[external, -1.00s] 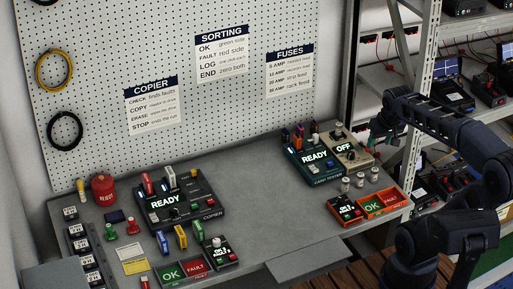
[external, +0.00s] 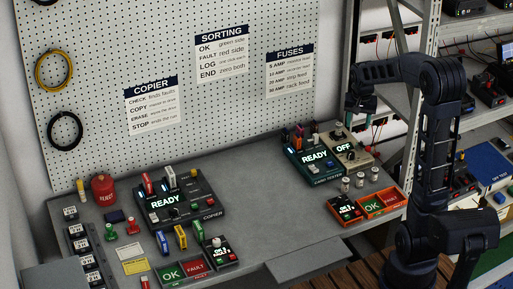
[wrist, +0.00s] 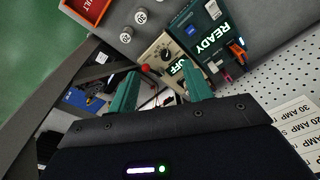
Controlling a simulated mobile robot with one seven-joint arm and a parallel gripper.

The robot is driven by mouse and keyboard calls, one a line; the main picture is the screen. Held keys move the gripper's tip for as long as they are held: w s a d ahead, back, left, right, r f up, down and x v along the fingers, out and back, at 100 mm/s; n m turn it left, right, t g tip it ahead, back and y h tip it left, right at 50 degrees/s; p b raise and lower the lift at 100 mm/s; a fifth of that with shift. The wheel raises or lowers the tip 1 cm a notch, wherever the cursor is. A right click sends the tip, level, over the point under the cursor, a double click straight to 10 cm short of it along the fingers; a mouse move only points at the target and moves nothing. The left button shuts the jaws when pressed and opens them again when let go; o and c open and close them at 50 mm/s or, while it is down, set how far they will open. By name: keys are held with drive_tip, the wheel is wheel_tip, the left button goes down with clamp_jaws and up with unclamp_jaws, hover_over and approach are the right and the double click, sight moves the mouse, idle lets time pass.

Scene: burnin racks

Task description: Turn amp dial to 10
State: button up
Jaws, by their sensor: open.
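A beige tester box (external: 352,150) with a lit display reading OFF stands at the back right of the bench. It has a dark dial on its face, which I take to be the amp dial; its setting is too small to read. In the wrist view, the beige box (wrist: 153,51) is partly hidden below by my gripper. The dark dial (wrist: 166,55) shows just beyond the fingertips. My gripper (wrist: 158,72) has its two green fingers apart with nothing between them. In the external view, my gripper (external: 365,107) hangs above and slightly right of the box, clear of it.
A teal card tester (external: 315,160) reading READY adjoins the box on the left. Several small fuse-like cylinders (external: 360,180) and an orange OK/FAULT tray (external: 372,204) stand in front. A metal shelf rack (external: 415,100) is at the right.

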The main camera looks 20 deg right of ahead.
sight(351, 153)
drive_tip(key=w+d+f+m+g, duration=0.15)
drive_tip(key=w+d+f, duration=0.25)
drive_tip(key=w+f, duration=0.5)
drive_tip(key=shift+m, duration=0.45)
drive_tip(key=f, duration=0.7)
drive_tip(key=s+f, duration=0.1)
drive_tip(key=f, duration=0.3)
drive_tip(key=shift+d+f, duration=0.2)
drive_tip(key=shift+f, duration=0.05)
drive_tip(key=c, duration=1)
